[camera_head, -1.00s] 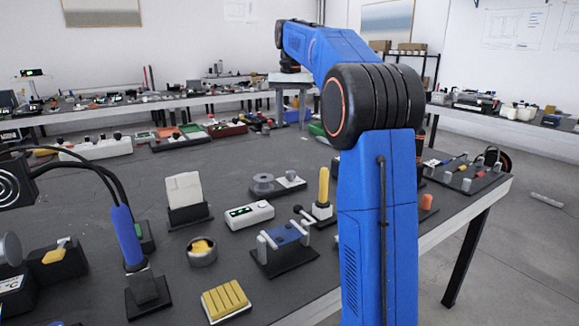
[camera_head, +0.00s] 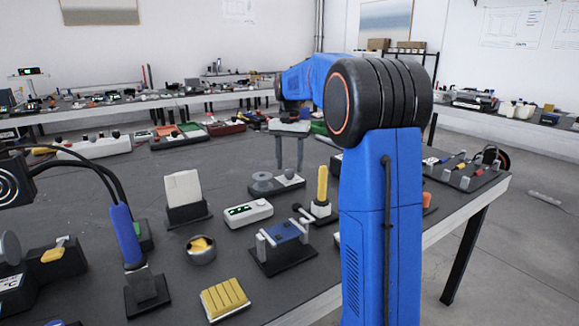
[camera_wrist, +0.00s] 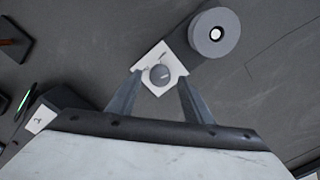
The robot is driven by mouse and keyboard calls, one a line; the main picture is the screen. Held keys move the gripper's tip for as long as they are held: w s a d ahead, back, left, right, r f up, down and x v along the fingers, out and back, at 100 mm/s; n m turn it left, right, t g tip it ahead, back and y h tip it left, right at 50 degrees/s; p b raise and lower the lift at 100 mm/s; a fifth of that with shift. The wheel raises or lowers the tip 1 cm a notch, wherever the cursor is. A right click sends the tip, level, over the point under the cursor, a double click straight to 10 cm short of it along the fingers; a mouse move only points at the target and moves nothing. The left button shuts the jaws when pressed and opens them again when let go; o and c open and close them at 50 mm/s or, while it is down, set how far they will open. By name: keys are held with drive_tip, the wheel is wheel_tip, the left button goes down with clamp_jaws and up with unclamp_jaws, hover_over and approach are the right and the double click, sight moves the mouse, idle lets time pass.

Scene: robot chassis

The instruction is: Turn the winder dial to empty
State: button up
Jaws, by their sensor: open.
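The winder (camera_head: 277,185) sits on the table in the head view, a dark base with a grey spool (camera_head: 263,180) at its left and a small dial at its right. In the wrist view, the dial (camera_wrist: 160,75) is a round grey knob with a small light mark, on a white square plate (camera_wrist: 151,88). The spool (camera_wrist: 214,32) is up and right of it. My gripper (camera_head: 289,162) is open and points down above the dial end of the winder. In the wrist view its fingers (camera_wrist: 160,84) are on either side of the dial, apparently without touching it.
A white box with a green display (camera_head: 248,213) is near the winder's front. A yellow-handled lever (camera_head: 322,186) stands to its right, and a card holder (camera_head: 185,198) to its left.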

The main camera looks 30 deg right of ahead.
drive_tip(key=shift+f, duration=0.6)
drive_tip(key=c, duration=1.1)
drive_tip(key=shift+o, duration=0.2)
drive_tip(key=shift+n, duration=0.4)
drive_tip(key=n, duration=0.5)
drive_tip(key=shift+n, duration=0.4)
drive_tip(key=n, duration=0.5)
drive_tip(key=shift+n, duration=0.3)
